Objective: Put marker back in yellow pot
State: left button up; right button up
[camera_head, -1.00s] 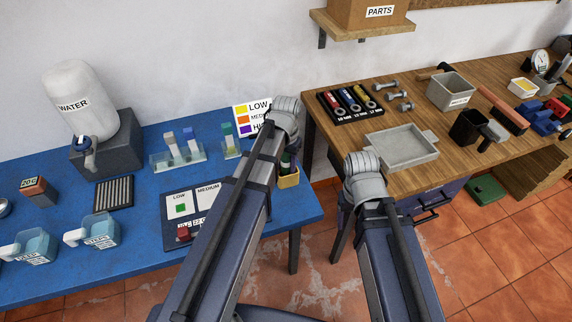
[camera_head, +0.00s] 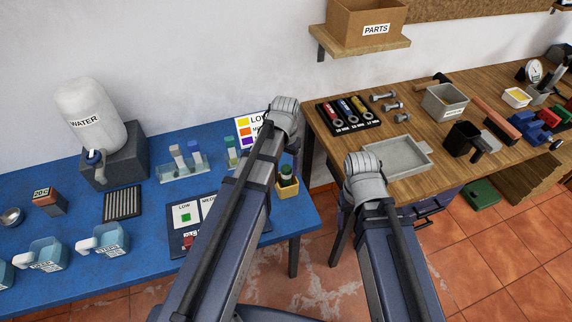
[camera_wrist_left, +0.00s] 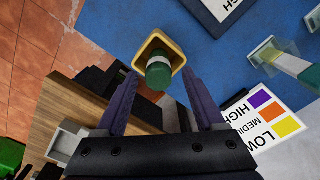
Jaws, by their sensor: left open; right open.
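The yellow pot (camera_head: 287,188) stands near the right edge of the blue table, partly behind my left arm. A marker (camera_head: 286,171) with a green end sticks up from the pot. In the left wrist view the pot (camera_wrist_left: 147,47) is seen from above, and the marker's green end (camera_wrist_left: 158,73) points toward the camera, over the pot's near rim. My left gripper (camera_wrist_left: 162,95) is open, its dark fingers on either side of the marker with gaps; it is not closed on it. The marker's lower part is hidden. My right gripper is hidden behind its arm.
A LOW/MEDIUM/HIGH card (camera_wrist_left: 264,115) stands close by, with a clear holder (camera_head: 184,168) of coloured vials further left. A LOW/MEDIUM board (camera_head: 186,214) lies left of my left arm. A grey tray (camera_head: 398,157) lies on the wooden bench, across a floor gap.

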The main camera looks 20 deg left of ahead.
pick_arm(q)
notch_tip(320, 180, up, 6)
jog(key=p, duration=0.5)
jog(key=shift+r, duration=0.1)
jog(key=s+d+f+m+y+b, duration=0.1)
jog(key=s+d+f+b, duration=0.1)
jog(key=s+d, duration=0.8)
jog(key=shift+s+d+f+m+b, duration=0.2)
jog(key=shift+s+d+m+b, duration=0.15)
jog(key=shift+s, duration=1.75)
pick_arm(e)
jog(key=shift+r, duration=1.8)
